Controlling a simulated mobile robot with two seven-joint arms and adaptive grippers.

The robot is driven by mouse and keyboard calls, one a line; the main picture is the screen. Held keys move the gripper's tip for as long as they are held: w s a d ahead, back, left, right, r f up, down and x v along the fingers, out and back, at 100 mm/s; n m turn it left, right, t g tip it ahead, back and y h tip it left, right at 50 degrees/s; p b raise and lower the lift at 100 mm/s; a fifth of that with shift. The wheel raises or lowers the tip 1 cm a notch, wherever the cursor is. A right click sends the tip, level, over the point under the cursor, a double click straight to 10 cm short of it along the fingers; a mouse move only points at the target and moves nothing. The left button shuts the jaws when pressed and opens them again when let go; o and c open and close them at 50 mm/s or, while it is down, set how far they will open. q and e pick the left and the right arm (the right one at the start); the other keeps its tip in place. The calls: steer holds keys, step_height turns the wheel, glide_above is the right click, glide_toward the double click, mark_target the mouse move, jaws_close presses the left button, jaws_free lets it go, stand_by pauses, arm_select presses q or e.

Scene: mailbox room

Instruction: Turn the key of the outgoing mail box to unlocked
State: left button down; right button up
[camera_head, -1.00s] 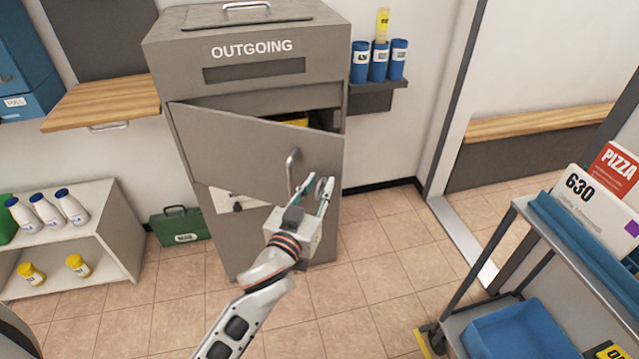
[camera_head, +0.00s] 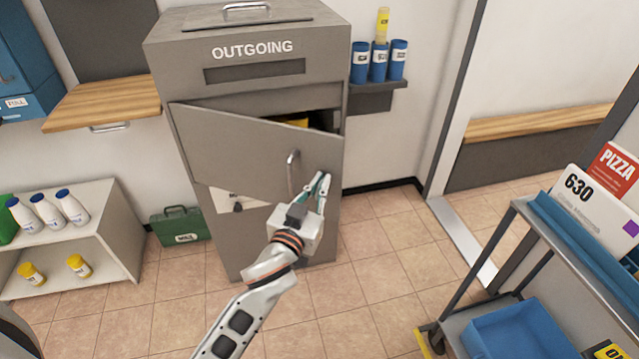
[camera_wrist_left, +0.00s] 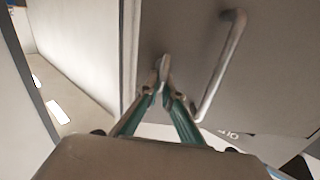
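The grey outgoing mail box (camera_head: 252,75) stands against the wall, its slot at the top. Its door (camera_head: 235,148) is ajar, with a gap along its upper edge. A metal bar handle (camera_head: 292,172) is on the door and also shows in the left wrist view (camera_wrist_left: 219,65). The small key (camera_wrist_left: 162,68) stands out from the door beside the handle. In the head view my fingers hide it. My left gripper (camera_head: 322,183) is at the door's right edge. In the left wrist view its fingertips (camera_wrist_left: 164,88) are closed together on the key.
A yellow item (camera_head: 297,122) shows inside the box. A small shelf (camera_head: 372,99) with blue containers is to the right. A cart (camera_head: 455,320) with parcels stands at the front right, a low shelf (camera_head: 118,240) at the left.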

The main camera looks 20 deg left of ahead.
arm_select(q)
steer(key=shift+d+r+m+p, duration=0.25)
steer(key=shift+m+p, duration=0.25)
steer(key=shift+m, duration=0.5)
steer(key=m, duration=0.3)
steer(key=f+m+p, duration=0.1)
steer(key=m, duration=0.2)
steer(key=d+m+p, duration=0.1)
steer(key=m, duration=0.2)
steer(key=shift+f, duration=0.15)
steer(key=m, duration=0.4)
steer(key=shift+d+f, duration=0.2)
steer(key=shift+f, duration=0.15)
steer(key=shift+f+m, duration=0.2)
steer(key=shift+m, duration=0.9)
arm_select(e)
steer(key=shift+s+d, duration=0.25)
steer(key=shift+d, duration=0.35)
steer(key=shift+r, duration=0.1)
steer(key=shift+w+a, duration=0.1)
